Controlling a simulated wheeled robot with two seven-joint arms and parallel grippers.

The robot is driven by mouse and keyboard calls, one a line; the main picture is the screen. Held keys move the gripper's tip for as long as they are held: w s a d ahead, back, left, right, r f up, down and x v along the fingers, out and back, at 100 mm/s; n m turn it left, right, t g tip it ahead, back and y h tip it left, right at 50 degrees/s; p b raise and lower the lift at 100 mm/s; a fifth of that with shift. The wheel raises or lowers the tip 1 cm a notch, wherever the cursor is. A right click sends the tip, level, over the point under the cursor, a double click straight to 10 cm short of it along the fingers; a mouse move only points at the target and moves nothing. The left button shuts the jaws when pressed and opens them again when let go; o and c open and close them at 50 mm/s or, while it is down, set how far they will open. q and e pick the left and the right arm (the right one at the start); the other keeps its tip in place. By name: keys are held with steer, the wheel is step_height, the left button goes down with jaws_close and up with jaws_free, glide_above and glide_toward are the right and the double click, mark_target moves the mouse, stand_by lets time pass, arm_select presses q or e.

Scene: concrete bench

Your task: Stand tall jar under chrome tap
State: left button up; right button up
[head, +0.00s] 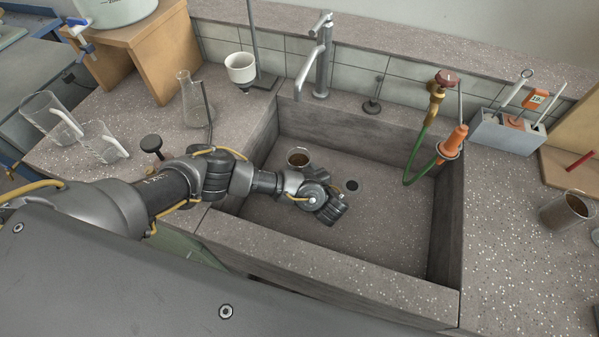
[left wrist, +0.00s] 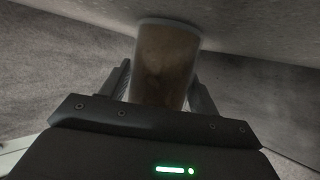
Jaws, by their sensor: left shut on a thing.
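The jar (head: 299,158), clear with brown contents, is inside the sink, its round mouth facing up. The chrome tap (head: 322,58) stands on the sink's back ledge, behind and slightly right of the jar. I cannot tell whether the jar's base touches the sink floor. My right gripper is not in view.
The sink (head: 385,225) has a dark drain (head: 352,185) and free floor to the right. A second brown-filled jar (head: 566,212) stands on the right bench. A flask (head: 192,105) and beakers stand left.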

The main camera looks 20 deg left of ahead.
arm_select(q)
steer(key=shift+f, duration=0.1)
steer(key=o, duration=0.9)
steer(key=shift+o, duration=0.8)
steer(key=shift+r, duration=0.25)
steer(key=v, duration=0.4)
steer(key=shift+s+d, duration=0.25)
steer(key=shift+s+d+r+p, duration=0.25)
steer(key=shift+r+p, duration=0.15)
steer(key=shift+p, duration=0.2)
steer(key=shift+s+d+r+p, duration=0.15)
steer(key=shift+s+r+p, duration=0.1)
steer(key=shift+r+p, duration=0.25)
steer(key=shift+f+p+v, duration=0.25)
steer(key=shift+p+v, duration=1)
steer(key=shift+v, duration=0.1)
steer(key=shift+f+p+v, duration=0.25)
steer(key=shift+p+v, duration=1)
steer(key=shift+v, duration=0.1)
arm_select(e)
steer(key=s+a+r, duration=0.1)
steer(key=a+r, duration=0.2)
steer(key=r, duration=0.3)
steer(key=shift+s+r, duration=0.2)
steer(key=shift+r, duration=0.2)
